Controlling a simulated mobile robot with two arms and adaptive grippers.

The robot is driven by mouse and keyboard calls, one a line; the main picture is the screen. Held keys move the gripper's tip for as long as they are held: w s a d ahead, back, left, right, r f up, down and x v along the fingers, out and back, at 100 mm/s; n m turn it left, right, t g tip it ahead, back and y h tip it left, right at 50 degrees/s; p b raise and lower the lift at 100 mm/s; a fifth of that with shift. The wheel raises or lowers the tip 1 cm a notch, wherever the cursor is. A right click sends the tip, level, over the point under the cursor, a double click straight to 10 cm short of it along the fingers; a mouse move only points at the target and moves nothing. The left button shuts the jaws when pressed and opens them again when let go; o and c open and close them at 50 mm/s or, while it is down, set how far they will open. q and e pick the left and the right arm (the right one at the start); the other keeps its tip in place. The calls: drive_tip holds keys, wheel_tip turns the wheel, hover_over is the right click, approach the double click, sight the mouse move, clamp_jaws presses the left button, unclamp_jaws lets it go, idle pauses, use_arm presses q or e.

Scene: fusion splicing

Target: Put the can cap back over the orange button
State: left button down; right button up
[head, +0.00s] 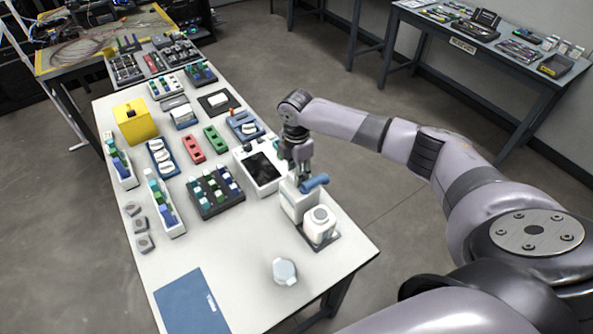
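My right gripper (302,182) points down at the white box-shaped device (296,204) near the table's right edge. Its fingers are small and partly hidden, and I cannot tell whether they are open or shut. A round, pale grey-blue capped can (285,271) stands alone near the front. No orange button shows clearly; a small orange spot (231,113) is at a blue tray farther back. My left gripper is not in view.
A white square bottle (320,224) stands on a dark mat in front of the device. A white unit with a black screen (260,170) is to its left. A dark rack of vials (215,190) and a blue mat (190,303) lie left. Table around the can is clear.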

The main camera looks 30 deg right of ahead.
drive_tip(key=o, duration=0.5)
drive_tip(key=shift+f, duration=0.1)
wheel_tip(320, 180, up, 4)
drive_tip(key=p, duration=0.4)
drive_tip(key=shift+s, duration=0.1)
wheel_tip(320, 180, up, 2)
drive_tip(key=shift+r+p, duration=0.15)
drive_tip(key=shift+p, duration=0.85)
